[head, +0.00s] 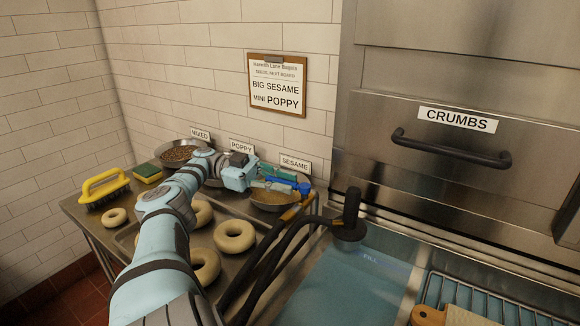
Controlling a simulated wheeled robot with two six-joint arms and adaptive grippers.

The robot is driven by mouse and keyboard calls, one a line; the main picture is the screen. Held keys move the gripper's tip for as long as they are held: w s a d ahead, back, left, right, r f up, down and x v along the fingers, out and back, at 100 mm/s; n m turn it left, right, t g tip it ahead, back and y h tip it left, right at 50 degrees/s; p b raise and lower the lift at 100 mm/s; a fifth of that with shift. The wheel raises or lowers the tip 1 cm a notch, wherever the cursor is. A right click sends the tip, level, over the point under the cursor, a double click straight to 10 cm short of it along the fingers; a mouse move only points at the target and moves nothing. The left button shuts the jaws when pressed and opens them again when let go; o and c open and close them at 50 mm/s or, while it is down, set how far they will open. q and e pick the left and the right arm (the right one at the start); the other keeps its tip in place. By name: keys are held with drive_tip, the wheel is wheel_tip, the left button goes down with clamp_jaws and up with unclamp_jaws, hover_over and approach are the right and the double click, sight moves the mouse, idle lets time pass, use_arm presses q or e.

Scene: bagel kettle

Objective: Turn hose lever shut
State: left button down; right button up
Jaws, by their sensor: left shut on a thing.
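My left gripper (279,180) reaches over the back right of the metal table, in front of the sesame bowl. It is shut on the blue hose lever (297,186), which shows between and past its fingers. A black hose (262,272) curves below it, with an orange-brown section (297,211) just under the lever. How the lever joins the hose is hidden by the gripper. My right gripper is out of view.
Bowls labelled MIXED (181,151) and SESAME (270,201) stand along the wall. A black upright fitting (350,213) stands beside the water-filled basin (350,290).

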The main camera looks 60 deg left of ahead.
use_arm(q)
drive_tip(key=shift+f, duration=0.25)
drive_tip(key=c, duration=1.6)
unclamp_jaws()
drive_tip(key=shift+s+d+r, duration=0.1)
drive_tip(key=shift+s+r, duration=0.05)
drive_tip(key=shift+w+a, duration=0.2)
drive_tip(key=shift+w, duration=0.1)
wheel_tip(320, 180, up, 9)
drive_tip(key=shift+r, duration=0.35)
drive_tip(key=shift+c, duration=0.3)
